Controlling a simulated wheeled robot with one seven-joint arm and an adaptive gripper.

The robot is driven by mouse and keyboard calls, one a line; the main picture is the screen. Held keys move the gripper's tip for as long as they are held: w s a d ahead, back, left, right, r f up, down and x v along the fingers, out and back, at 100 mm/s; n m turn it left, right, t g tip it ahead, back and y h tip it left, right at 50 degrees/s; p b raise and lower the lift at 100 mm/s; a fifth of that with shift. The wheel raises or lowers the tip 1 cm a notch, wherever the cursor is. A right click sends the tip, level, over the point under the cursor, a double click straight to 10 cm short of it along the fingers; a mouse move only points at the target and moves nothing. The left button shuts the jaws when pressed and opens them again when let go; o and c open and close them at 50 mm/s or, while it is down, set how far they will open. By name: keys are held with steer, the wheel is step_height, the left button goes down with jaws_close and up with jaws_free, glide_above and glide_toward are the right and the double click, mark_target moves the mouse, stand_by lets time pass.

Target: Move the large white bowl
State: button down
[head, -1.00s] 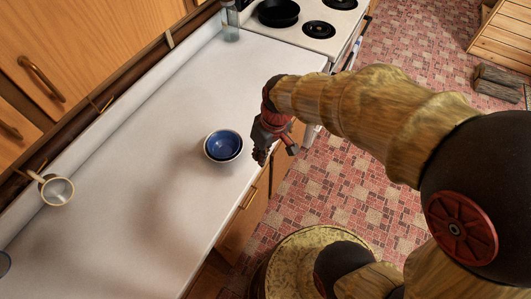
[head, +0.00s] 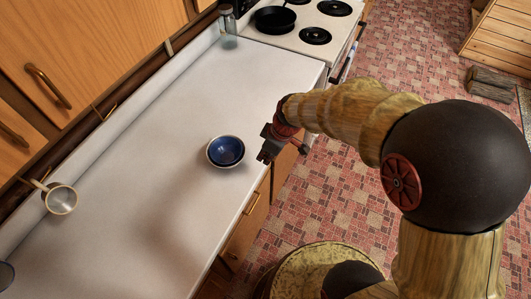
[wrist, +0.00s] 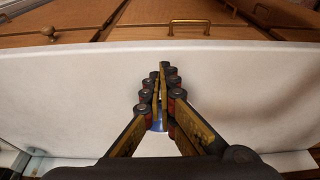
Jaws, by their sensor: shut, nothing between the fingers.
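The large white bowl (head: 213,161) stands upright on the white counter, near its front edge. A smaller blue bowl (head: 227,150) sits inside it, so mostly the white rim shows. My gripper (head: 265,157) is to the right of the bowls in the head view, close to the counter's front edge and apart from them. Its fingers are shut and empty. In the wrist view my gripper (wrist: 163,72) points across the counter, and a small bit of blue and white shows behind its fingers, mostly hidden.
A small pan with a handle (head: 62,199) is on the counter at the left. A glass jar (head: 228,38) stands by the stove (head: 290,35), which carries a black frying pan (head: 274,19). Wooden cabinets (head: 80,40) overhang the back. The counter between bowls and stove is clear.

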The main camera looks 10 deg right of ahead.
steer(key=x, duration=0.5)
steer(key=shift+f+b, duration=0.25)
steer(key=shift+b, duration=0.05)
steer(key=w+a, duration=0.2)
steer(key=shift+a, duration=0.3)
steer(key=shift+w+a, duration=0.25)
steer(key=shift+a, duration=0.1)
steer(key=w+a, duration=0.5)
steer(key=a, duration=0.2)
steer(key=w+a, duration=0.6)
steer(key=a, duration=0.1)
steer(key=w+a+b, duration=0.1)
steer(key=w+a, duration=0.4)
steer(key=a, duration=0.3)
steer(key=shift+w+r, duration=0.1)
steer(key=shift+w, duration=0.05)
